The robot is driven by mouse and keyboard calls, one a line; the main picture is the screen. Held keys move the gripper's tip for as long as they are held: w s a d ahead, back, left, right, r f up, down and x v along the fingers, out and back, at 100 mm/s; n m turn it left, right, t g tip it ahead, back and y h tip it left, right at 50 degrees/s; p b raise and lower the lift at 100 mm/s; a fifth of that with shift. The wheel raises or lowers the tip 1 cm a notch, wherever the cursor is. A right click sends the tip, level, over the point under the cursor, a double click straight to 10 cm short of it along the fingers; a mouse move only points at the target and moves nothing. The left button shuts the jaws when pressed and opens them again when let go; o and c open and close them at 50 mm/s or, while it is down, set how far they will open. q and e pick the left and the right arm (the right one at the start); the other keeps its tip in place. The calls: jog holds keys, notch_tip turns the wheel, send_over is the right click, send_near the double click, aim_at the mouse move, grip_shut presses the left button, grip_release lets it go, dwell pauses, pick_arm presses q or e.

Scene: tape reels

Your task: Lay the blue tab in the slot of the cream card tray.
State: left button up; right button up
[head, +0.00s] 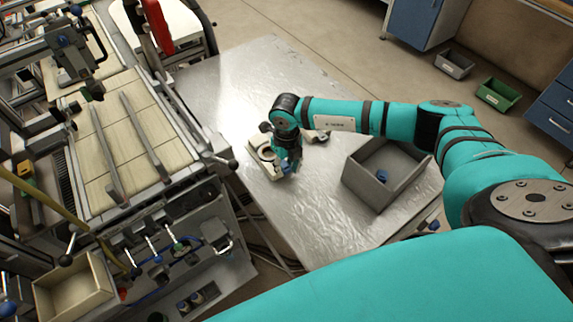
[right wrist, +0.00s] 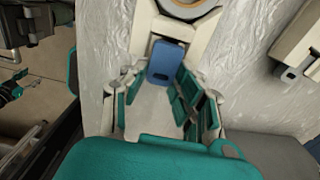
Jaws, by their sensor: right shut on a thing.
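The blue tab (right wrist: 166,60) is between the fingertips of my right gripper (right wrist: 163,76), which is shut on it. In the head view this gripper (head: 289,168) is low over the silver table, at the right side of the cream card tray (head: 253,150). The tray is partly hidden behind the gripper. In the right wrist view the tray (right wrist: 143,28) lies just beyond and under the tab. The slot is not clear, and I cannot tell whether the tab touches the tray. My left gripper is not in view.
A grey open bin (head: 407,193) with a small blue item (head: 382,176) inside stands right of the gripper. A small beige and grey object (head: 318,136) lies behind the gripper. The table (head: 235,85) is clear at the back and front. A conveyor machine (head: 130,150) borders the left.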

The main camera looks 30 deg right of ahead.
aim_at(286, 168)
jog(key=shift+f, duration=0.4)
jog(key=o, duration=0.3)
jog(key=shift+s+r, duration=0.1)
jog(key=o, duration=0.4)
jog(key=shift+r, duration=0.3)
jog(key=shift+r+p, duration=0.5)
jog(key=shift+p, duration=0.1)
jog(key=shift+r+b, duration=1.65)
jog(key=shift+r, duration=4.15)
